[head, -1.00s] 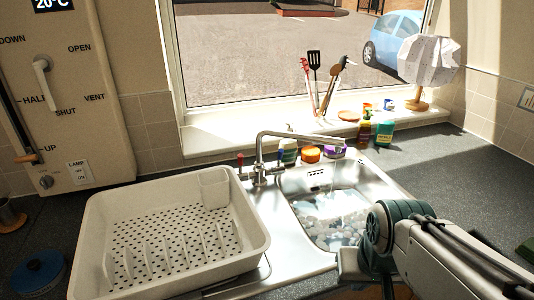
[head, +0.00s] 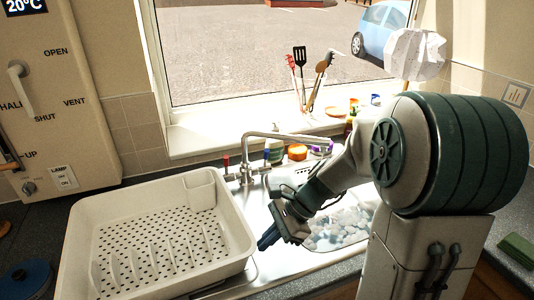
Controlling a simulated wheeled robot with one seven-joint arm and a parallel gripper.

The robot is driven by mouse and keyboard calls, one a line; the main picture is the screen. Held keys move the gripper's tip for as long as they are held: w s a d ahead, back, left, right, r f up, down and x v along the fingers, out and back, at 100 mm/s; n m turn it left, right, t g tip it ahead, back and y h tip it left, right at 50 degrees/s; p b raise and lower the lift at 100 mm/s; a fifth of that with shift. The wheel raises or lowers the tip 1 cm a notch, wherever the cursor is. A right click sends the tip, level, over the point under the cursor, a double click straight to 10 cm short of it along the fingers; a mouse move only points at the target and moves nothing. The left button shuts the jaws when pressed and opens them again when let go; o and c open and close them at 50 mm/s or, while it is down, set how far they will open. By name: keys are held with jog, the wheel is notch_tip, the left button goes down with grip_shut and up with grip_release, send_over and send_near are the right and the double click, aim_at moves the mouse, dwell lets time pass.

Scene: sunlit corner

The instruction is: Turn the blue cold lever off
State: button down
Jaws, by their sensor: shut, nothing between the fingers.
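The chrome mixer tap (head: 246,158) stands behind the sink, its spout reaching right over the basin. A red-tipped lever (head: 226,160) is on its left side. The blue cold lever (head: 267,155) is on its right side, small and hard to make out, so its exact angle cannot be told. My gripper (head: 268,238) is shut and empty, with dark blue fingers pointing down and left. It is over the strip between drainer and basin, in front of the tap and apart from it. My arm hides the right part of the basin.
A white dish rack (head: 80,232) fills the left side. The sink basin (head: 318,258) holds bubbly water. Bottles, an orange tub (head: 297,152) and a utensil pot stand behind the tap. A paper-shade lamp (head: 414,54) stands at the right of the sill.

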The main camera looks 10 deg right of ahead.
aim_at(268, 154)
jog(key=w+m+y, duration=0.1)
jog(key=w+m, duration=0.1)
jog(key=w+m+t+y, duration=0.1)
jog(key=w+m+y, duration=0.1)
jog(key=w+m, duration=0.1)
jog(key=w+m+t+y+p, duration=0.1)
jog(key=w+m+y, duration=0.1)
jog(key=m, duration=0.1)
jog(key=shift+w+d+f, duration=0.2)
jog(key=shift+w+d, duration=0.1)
jog(key=shift+d, duration=0.05)
jog(key=w+d+m+t, duration=0.1)
jog(key=m, duration=0.1)
jog(key=w+m+t+y, duration=0.1)
jog(key=w+m, duration=0.1)
jog(key=w+d+m+t+y, duration=0.1)
jog(key=w, duration=0.1)
jog(key=shift+d+r+m+p, duration=0.1)
jog(key=shift+d+m+p, duration=0.2)
jog(key=shift+m, duration=0.1)
jog(key=w+d+m+t+p, duration=0.1)
jog(key=w+d+m+t, duration=0.7)
jog(key=d+m+t, duration=0.4)
jog(key=w+a+r+m+g+p, duration=0.1)
jog(key=w+a+r+p, duration=0.1)
jog(key=w+a, duration=0.5)
jog(key=shift+a+r+g, duration=0.2)
jog(key=shift+a+g, duration=0.2)
jog(key=shift+a, duration=0.25)
jog(key=shift+r, duration=0.1)
